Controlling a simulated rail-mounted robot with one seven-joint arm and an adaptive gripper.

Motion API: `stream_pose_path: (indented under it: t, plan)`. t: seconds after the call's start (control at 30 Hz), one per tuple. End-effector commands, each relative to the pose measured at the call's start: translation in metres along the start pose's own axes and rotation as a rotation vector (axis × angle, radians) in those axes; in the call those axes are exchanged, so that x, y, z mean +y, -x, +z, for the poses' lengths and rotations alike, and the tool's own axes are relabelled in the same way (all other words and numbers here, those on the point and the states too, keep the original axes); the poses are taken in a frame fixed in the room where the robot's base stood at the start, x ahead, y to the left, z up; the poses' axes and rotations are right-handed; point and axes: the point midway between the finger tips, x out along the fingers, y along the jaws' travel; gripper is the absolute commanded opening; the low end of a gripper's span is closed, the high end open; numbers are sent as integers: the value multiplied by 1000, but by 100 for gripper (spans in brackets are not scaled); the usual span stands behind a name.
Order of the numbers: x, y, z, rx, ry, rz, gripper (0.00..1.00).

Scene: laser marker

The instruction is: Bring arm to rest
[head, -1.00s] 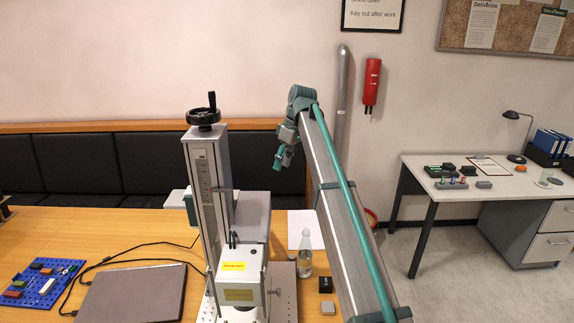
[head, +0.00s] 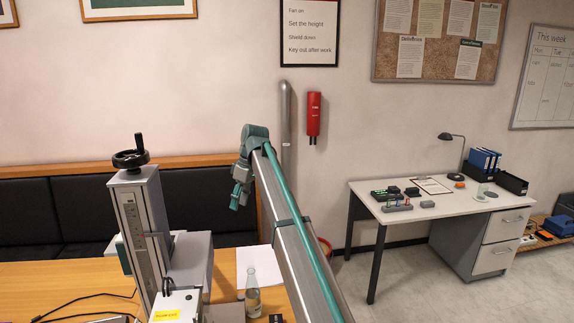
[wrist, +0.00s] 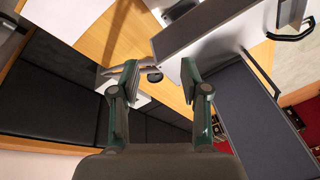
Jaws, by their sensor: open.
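My arm reaches up and away in the head view, with my gripper (head: 238,195) at its far end, hanging over the back part of the wooden table. In the wrist view my gripper (wrist: 158,85) shows two dark green fingers standing wide apart with nothing between them. The laser marker (head: 150,235), a grey column with a black handwheel on top, stands on the table to the left of my gripper. My gripper looks apart from it in the head view.
A clear bottle (head: 253,297) and a white sheet (head: 262,262) are on the table beside the marker. A dark padded bench (head: 85,210) runs along the wall. A red extinguisher (head: 314,115) hangs there. A white desk (head: 440,200) stands at the right, with free floor before it.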

Motion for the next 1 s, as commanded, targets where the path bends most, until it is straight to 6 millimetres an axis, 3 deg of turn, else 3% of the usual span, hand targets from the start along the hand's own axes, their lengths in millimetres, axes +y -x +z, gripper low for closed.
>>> stream_pose_path:
  t: [0.27, 0.47, 0.57, 0.77, 1.0]
  plan:
    - [11, -53, 48, -8, -109, 18, 46]
    - [21, -107, 103, -17, -235, 42, 46]
    - [23, -144, 143, -23, -322, 60, 46]
    - [14, -230, 250, -39, -547, 109, 46]
    - [-26, -318, 384, -59, -826, 180, 46]
